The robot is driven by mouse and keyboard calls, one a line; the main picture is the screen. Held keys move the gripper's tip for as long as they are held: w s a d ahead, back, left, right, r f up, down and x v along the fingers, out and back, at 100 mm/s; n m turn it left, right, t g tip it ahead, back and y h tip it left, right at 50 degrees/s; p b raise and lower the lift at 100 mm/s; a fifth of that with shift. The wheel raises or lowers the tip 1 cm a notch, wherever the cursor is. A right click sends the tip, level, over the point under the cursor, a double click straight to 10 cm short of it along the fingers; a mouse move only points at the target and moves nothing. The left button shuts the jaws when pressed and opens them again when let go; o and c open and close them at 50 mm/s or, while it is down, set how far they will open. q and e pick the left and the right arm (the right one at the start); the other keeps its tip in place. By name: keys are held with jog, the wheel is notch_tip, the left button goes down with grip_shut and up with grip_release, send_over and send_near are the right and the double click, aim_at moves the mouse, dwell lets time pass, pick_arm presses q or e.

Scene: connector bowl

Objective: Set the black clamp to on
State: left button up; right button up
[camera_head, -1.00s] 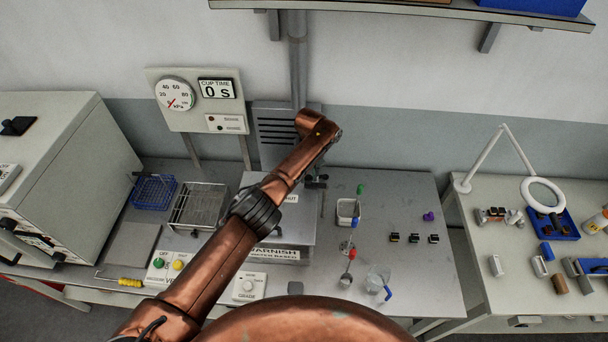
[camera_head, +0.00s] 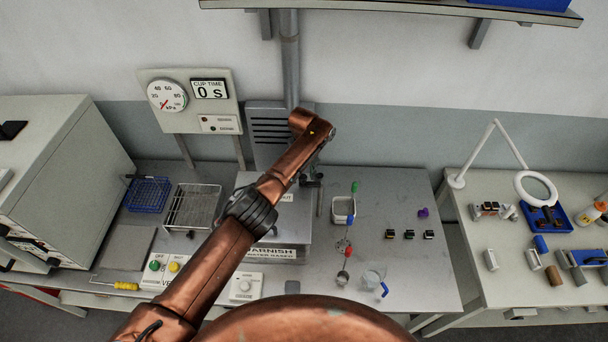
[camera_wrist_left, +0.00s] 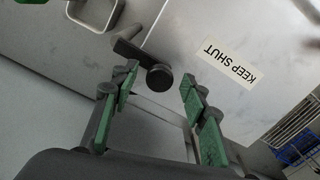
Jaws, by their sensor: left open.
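The black clamp (camera_wrist_left: 160,77) shows in the left wrist view as a dark lever with a round knob, at the edge of a pale lid labelled KEEP SHUT (camera_wrist_left: 228,64). In the head view the clamp (camera_head: 314,182) is small and partly hidden, at the right edge of the varnish box (camera_head: 302,232). My left gripper (camera_wrist_left: 157,82) is open, with its green-padded fingers on either side of the knob end and nothing held. I cannot tell whether the fingers touch it. My right gripper is not in view.
A grey-white container (camera_head: 343,211) stands right of the clamp, with a green-tipped tool beside it. A wire basket (camera_head: 193,208) and a blue rack (camera_head: 148,194) stand left. Several small black blocks (camera_head: 409,234) lie on clear bench at right.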

aim_at(303, 177)
pick_arm(q)
jog(key=shift+r, duration=0.1)
notch_tip(303, 177, up, 12)
dwell(0.5)
dwell(0.4)
